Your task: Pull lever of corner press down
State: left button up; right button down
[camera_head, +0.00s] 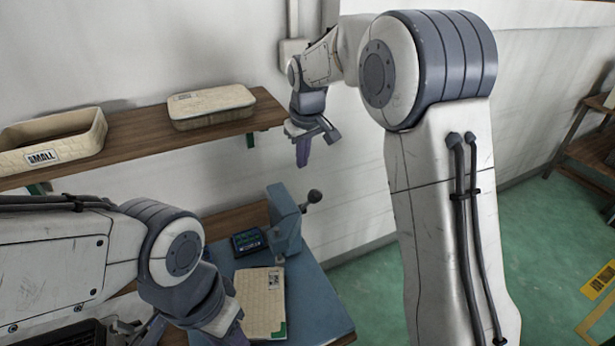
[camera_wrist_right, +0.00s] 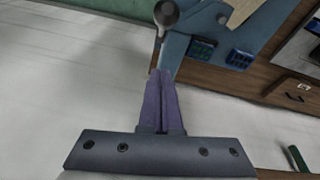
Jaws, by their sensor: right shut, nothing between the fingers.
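The blue corner press (camera_head: 284,222) stands at the back of the blue work table. Its lever ends in a dark ball knob (camera_head: 314,196) that sticks out up and to the right. My right gripper (camera_head: 303,160) is shut and empty, its purple fingers pointing down above the press and lever. In the right wrist view the closed fingertips (camera_wrist_right: 160,75) appear just below the lever knob (camera_wrist_right: 166,13); I cannot tell whether they touch the lever. My left gripper (camera_head: 234,335) is low in the head view, partly cut off by the bottom edge, and its jaw opening is unclear.
A beige panel (camera_head: 262,300) with a green corner lies on the blue table (camera_head: 315,310) in front of the press. A small dark device (camera_head: 248,241) sits left of the press. A wall shelf (camera_head: 150,137) holds a beige tray (camera_head: 55,138) and a closed beige box (camera_head: 211,105).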

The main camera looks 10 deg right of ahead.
jog(key=f, duration=0.1)
jog(key=s+f, duration=0.1)
jog(key=f+p, duration=0.1)
jog(key=f, duration=0.1)
jog(key=shift+s+d, duration=0.3)
jog(key=shift+d, duration=0.1)
jog(key=shift+s+d+f, duration=0.15)
jog(key=shift+s+f, duration=0.2)
jog(key=shift+s, duration=0.15)
